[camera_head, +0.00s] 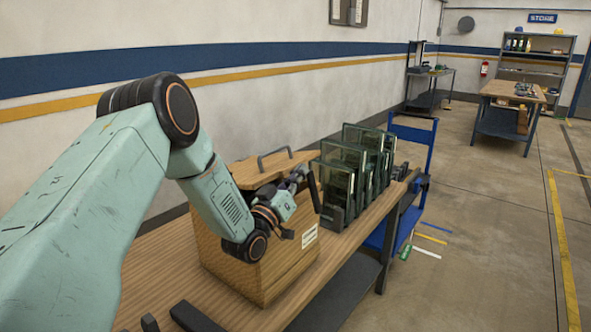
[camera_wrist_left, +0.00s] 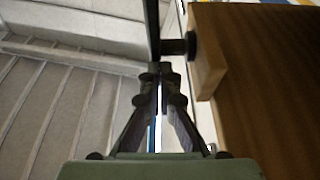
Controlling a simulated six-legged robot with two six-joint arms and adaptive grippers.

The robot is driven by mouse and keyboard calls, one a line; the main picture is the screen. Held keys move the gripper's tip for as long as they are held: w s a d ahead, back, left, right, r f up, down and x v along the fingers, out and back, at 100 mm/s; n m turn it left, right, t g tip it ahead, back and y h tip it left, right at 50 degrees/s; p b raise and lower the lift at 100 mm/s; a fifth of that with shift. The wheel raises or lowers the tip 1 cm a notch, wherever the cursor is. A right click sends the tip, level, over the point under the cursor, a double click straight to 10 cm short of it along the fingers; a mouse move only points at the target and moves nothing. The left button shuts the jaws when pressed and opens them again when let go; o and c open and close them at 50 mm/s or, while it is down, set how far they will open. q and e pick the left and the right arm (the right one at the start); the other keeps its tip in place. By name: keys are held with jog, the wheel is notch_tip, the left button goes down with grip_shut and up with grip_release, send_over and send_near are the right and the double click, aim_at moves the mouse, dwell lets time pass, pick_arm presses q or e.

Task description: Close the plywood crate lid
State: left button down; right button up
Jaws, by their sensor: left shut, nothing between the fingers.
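The plywood crate (camera_head: 280,272) stands on the wooden bench, with a pale label on its side. Its lid (camera_head: 245,176) is at the top of the crate and carries a dark bar handle (camera_head: 262,158). My arm hides part of the crate, and I cannot tell how wide any gap under the lid is. My left gripper (camera_head: 304,174) is shut and empty beside the lid's right side. In the left wrist view its closed fingertips (camera_wrist_left: 165,70) are close to a dark bar on a round mount (camera_wrist_left: 190,46) on a wooden edge; contact is unclear. My right gripper is out of view.
Several dark-framed glass panels (camera_head: 342,170) stand in a rack on the bench, just right of the crate. Dark parts (camera_head: 192,316) lie at the bench's near end. A blue cart (camera_head: 412,140) stands past the rack.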

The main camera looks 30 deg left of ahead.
pick_arm(q)
notch_tip(320, 180, down, 12)
jog(key=d+m+h+b, duration=0.1)
jog(key=m+b, duration=0.1)
jog(key=b, duration=0.6)
jog(key=shift+s+d+r+m+h, duration=0.2)
jog(key=shift+d+r+m+h, duration=0.1)
jog(key=shift+d+m, duration=0.1)
jog(key=shift+f, duration=0.2)
jog(key=shift+r, duration=0.1)
